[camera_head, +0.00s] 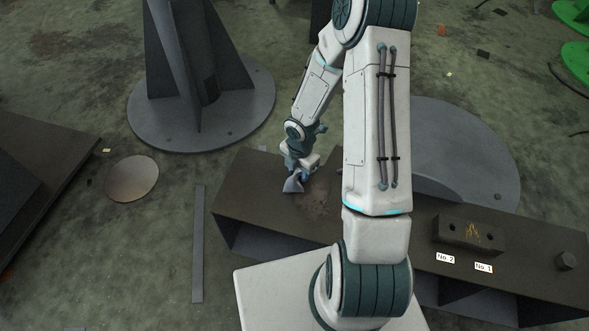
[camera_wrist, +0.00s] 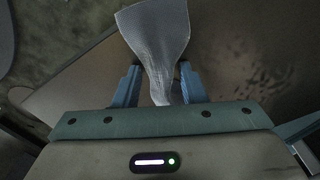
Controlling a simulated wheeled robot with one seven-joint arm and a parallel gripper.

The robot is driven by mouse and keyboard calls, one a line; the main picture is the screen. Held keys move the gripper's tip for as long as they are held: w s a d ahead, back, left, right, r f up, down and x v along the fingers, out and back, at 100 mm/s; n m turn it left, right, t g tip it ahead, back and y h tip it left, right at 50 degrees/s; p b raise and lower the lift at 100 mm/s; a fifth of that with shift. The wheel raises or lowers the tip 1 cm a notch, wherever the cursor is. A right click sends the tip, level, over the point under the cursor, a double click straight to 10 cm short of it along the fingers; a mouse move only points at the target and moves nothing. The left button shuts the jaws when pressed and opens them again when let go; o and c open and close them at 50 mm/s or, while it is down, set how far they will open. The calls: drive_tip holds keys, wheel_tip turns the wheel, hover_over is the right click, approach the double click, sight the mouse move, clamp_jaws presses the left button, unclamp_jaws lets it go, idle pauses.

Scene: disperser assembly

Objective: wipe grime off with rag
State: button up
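A grey rag (camera_head: 293,185) hangs from my gripper (camera_head: 301,174) over the left part of the dark bench top. In the wrist view the rag (camera_wrist: 155,38) is bunched between the two blue fingers of my gripper (camera_wrist: 160,84) and fans out beyond them. The fingers are closed in on the bunched cloth. Dark speckled grime (camera_head: 319,206) marks the bench top just right of and nearer than the rag. The grime also shows in the wrist view (camera_wrist: 258,75), to the right of the rag. I cannot tell whether the rag touches the surface.
The bench (camera_head: 250,190) runs to the right behind my arm. A dark block (camera_head: 468,233) with two holes, labels No. 2 (camera_head: 445,258) and No. 1 (camera_head: 484,267), and a small dark knob (camera_head: 566,261) are on its right part. A large round-based stand (camera_head: 200,105) is behind.

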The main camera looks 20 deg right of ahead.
clamp_jaws()
drive_tip(key=shift+r, duration=0.1)
